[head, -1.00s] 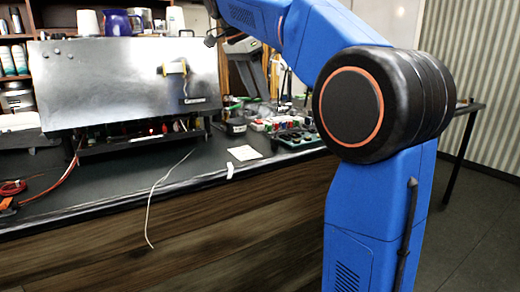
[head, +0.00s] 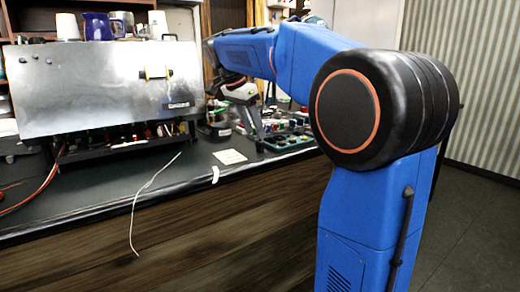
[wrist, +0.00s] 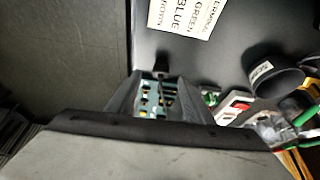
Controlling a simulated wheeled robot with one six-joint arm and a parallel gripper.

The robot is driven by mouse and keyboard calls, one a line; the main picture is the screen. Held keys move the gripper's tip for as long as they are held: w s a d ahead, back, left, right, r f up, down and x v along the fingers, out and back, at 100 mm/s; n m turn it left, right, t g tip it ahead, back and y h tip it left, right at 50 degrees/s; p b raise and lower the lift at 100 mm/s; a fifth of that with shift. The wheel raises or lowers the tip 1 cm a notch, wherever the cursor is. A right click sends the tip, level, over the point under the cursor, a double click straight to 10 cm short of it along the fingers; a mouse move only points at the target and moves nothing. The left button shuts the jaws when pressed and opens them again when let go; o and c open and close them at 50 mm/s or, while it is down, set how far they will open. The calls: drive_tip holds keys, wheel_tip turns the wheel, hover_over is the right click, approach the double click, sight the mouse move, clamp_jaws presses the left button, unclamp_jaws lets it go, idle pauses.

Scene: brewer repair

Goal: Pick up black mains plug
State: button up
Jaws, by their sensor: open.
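In the wrist view a small dark object (wrist: 160,67) with a narrow stem lies just beyond my fingertips; it may be the black mains plug, but I cannot tell for sure. My gripper (wrist: 155,93) is open, with its fingers on either side of a green board with small parts (wrist: 153,103). Nothing is visibly held. In the head view my gripper (head: 252,128) hangs low over the bench, beside the coloured parts. No plug can be made out there.
A labelled black round item (wrist: 275,80) and coloured parts lie right of my fingers. A printed card (wrist: 187,13) lies beyond them. The steel-fronted brewer (head: 100,85) stands on the dark bench (head: 95,190) at left. A pale wire (head: 134,215) hangs over the front edge.

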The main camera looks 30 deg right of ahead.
sight(259, 141)
drive_tip(key=shift+x, duration=2.55)
drive_tip(key=shift+d, duration=0.1)
drive_tip(key=c, duration=1.1)
